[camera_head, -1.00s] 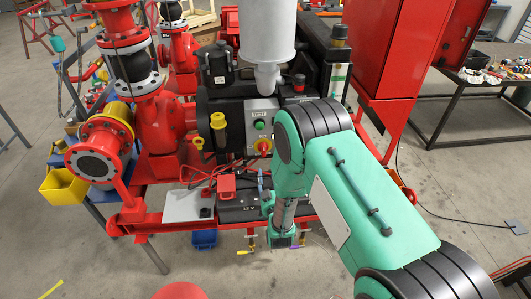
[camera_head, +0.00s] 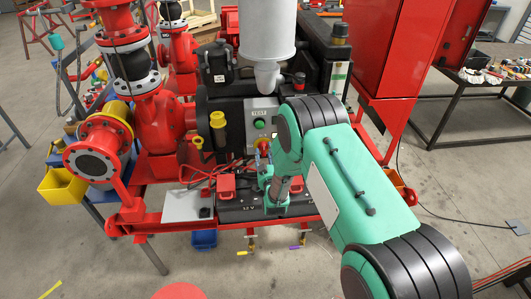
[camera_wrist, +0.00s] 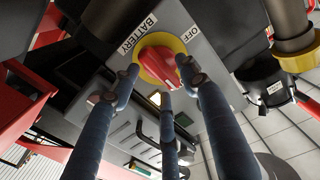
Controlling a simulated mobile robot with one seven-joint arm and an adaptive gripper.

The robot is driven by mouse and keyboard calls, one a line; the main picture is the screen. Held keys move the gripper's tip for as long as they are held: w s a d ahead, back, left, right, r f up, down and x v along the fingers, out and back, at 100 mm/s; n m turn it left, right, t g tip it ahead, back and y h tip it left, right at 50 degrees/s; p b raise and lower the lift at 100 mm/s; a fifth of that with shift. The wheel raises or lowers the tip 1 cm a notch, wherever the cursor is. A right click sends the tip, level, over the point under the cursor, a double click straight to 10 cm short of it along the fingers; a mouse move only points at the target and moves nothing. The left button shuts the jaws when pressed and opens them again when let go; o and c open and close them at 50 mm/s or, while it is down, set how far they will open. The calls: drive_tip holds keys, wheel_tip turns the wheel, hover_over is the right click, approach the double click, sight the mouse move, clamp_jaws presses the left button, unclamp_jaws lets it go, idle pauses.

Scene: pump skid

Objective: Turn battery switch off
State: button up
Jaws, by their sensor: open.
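The battery switch is a red knob (camera_wrist: 158,66) on a yellow round plate, set in a grey panel with BATTERY and OFF labels in the wrist view. In the head view the switch (camera_head: 264,143) is partly hidden behind my gripper and arm. My gripper (camera_head: 263,152) points up at the switch from below, in front of the panel. In the wrist view the blue-grey fingers of my gripper (camera_wrist: 160,82) are spread, with tips on both sides of the knob and below it. I cannot tell whether any finger touches the knob.
A green button (camera_head: 260,125) sits above the switch on the same panel. A yellow-capped part (camera_head: 219,123) stands left of the panel. Below are a black 12 V battery (camera_head: 238,208) and red cables (camera_head: 196,171). A grey cylinder (camera_head: 267,35) hangs above.

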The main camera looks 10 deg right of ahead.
drive_tip(key=shift+w, duration=0.55)
drive_tip(key=shift+c, duration=0.3)
clamp_jaws()
